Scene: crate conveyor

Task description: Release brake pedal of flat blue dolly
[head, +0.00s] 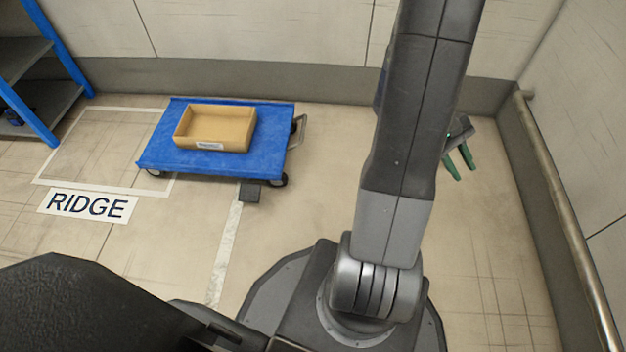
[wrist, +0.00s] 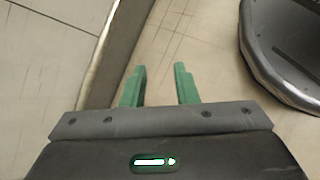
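The flat blue dolly (head: 160,152) stands on the floor near the back wall, with an open tan box on top. A dark grey pedal (head: 250,193) sticks out low at its front right, next to a black caster wheel. A grey handle (head: 298,130) shows at its right end. My gripper (head: 461,171) is far to the right of the dolly, past my arm, with its green fingers apart and empty. In the wrist view my gripper (wrist: 160,76) is open, with only floor between the fingers. The dolly is not in the wrist view.
The tan box (head: 216,128) sits on the dolly. A white floor outline and a RIDGE label (head: 87,205) lie at left. A blue-framed shelf (head: 40,75) stands far left. A rail (head: 565,215) runs along the right wall. The floor before the dolly is clear.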

